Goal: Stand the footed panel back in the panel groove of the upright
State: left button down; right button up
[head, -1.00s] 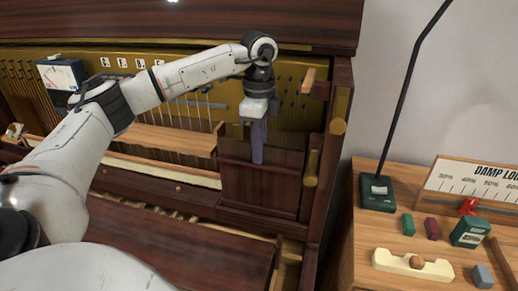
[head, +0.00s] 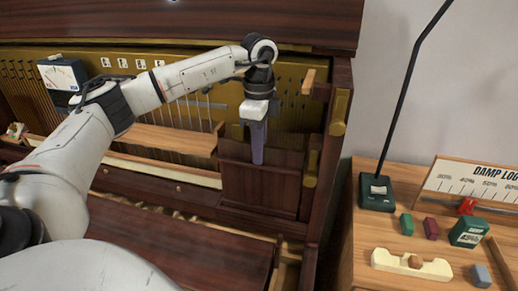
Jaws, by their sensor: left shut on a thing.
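The footed panel (head: 265,190), dark brown wood, stands close to upright at the right end of the open upright piano (head: 332,190). A purple upright strip (head: 258,148) runs down over the upper part of its face. My left gripper (head: 256,122) comes from above and is shut at the top of this strip, just above the panel's top edge. The fingertips are small and partly hidden. The panel groove is hidden, so I cannot tell whether the panel's foot sits in it. My right gripper is not in view.
The piano's right side post, with brass-coloured pieces (head: 340,112), stands close right of the panel. A wooden rail (head: 170,137) lies to the left. A side table at right holds a lamp base (head: 376,192), small blocks and a damp scale (head: 475,184).

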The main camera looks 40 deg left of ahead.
pick_arm(q)
jog(key=c, duration=1.8)
grip_release()
jog(key=shift+o, duration=0.2)
notch_tip(320, 180, up, 10)
jog(key=shift+r, duration=0.2)
